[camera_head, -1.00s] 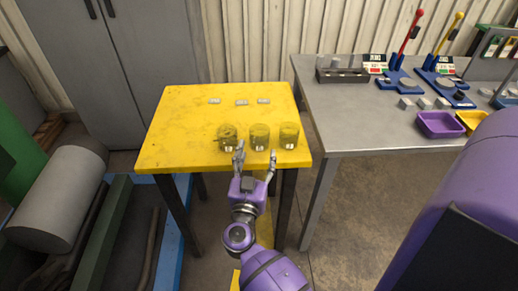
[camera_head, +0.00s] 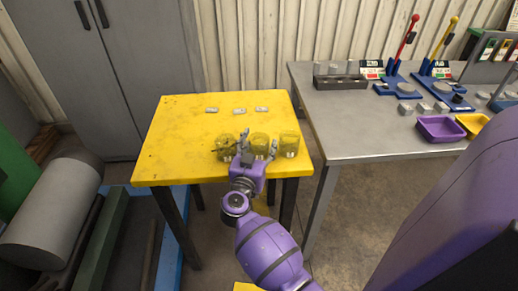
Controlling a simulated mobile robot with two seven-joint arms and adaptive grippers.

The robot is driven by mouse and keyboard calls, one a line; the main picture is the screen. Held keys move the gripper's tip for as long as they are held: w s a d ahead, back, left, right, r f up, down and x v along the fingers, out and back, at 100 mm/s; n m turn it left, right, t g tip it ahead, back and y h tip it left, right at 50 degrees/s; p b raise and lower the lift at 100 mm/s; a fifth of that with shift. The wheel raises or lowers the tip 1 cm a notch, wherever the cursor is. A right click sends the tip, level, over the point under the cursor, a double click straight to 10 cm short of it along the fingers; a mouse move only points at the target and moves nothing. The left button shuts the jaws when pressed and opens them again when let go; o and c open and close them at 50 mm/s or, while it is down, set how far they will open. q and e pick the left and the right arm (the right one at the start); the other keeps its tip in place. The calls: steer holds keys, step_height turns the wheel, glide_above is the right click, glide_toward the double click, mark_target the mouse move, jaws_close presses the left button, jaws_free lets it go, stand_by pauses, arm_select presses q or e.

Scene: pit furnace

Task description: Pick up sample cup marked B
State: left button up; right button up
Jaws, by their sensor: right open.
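Three clear yellowish sample cups stand in a row near the front edge of the yellow table (camera_head: 180,135): a left cup (camera_head: 225,142), a middle cup (camera_head: 259,140) and a right cup (camera_head: 289,141). Their letters are too small to read. My right gripper (camera_head: 259,146) is open at the row, with one finger on each side of the middle cup, whose lower front is partly hidden by it. I cannot tell whether the fingers touch the cup. My left gripper is not in view.
Several small grey labels, one of them (camera_head: 239,111), lie behind the cups. A grey bench (camera_head: 350,140) at the right holds lever presses, a purple tray (camera_head: 440,128) and a yellow tray (camera_head: 474,124). A grey cylinder (camera_head: 50,210) lies at the left.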

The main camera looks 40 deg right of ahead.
steer(key=c, duration=0.9)
steer(key=shift+o, duration=0.2)
steer(key=shift+r, duration=0.1)
